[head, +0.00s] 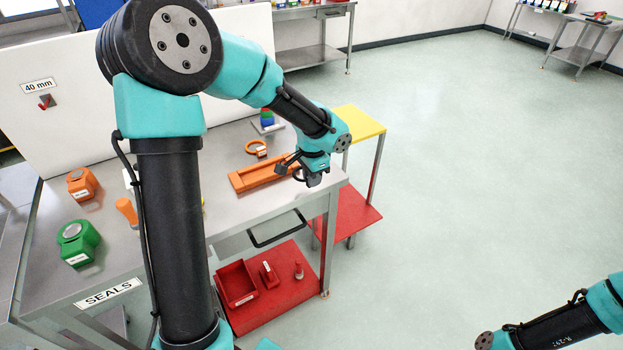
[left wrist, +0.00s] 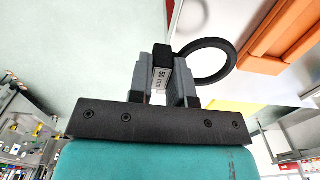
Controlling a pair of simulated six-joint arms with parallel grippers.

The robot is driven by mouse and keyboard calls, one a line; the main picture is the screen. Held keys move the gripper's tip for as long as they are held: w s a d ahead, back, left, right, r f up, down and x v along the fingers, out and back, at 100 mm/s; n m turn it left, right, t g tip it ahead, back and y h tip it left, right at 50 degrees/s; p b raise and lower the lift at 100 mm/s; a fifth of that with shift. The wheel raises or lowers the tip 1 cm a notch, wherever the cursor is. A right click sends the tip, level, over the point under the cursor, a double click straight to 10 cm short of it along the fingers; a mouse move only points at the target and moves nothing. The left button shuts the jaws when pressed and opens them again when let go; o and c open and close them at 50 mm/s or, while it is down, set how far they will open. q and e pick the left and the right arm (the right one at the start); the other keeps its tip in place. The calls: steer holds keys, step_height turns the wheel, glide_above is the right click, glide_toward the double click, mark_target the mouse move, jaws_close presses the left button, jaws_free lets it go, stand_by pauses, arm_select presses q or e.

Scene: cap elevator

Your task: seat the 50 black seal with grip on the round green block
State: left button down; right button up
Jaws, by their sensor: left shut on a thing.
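The black seal, a ring with a grip tab labelled 50 mm (left wrist: 161,80), is held between the fingers of my left gripper (left wrist: 164,82). Its ring (left wrist: 232,62) sticks out to the right in the left wrist view. In the head view my left gripper (head: 308,178) is above the table's right edge, by the orange tray, and the seal is hard to make out there. The green block (head: 80,243) with a round top and a white label sits at the table's left front, far from the gripper. My right gripper is out of view.
An orange block (head: 82,183) stands behind the green one. An orange-handled tool (head: 127,209) lies partly behind my left arm. The orange tray (head: 240,182) and an orange ring (head: 256,149) lie on the table's right. A white board (head: 60,120) stands behind.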

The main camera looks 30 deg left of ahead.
arm_select(q)
steer(key=s+a+r+m, duration=0.1)
steer(key=a+r, duration=0.3)
steer(key=a, duration=0.6)
steer(key=s+a+r+m, duration=0.2)
steer(key=a+r+m, duration=0.1)
steer(key=a, duration=0.7)
steer(key=shift+a+r, duration=0.2)
steer(key=shift+r, duration=0.3)
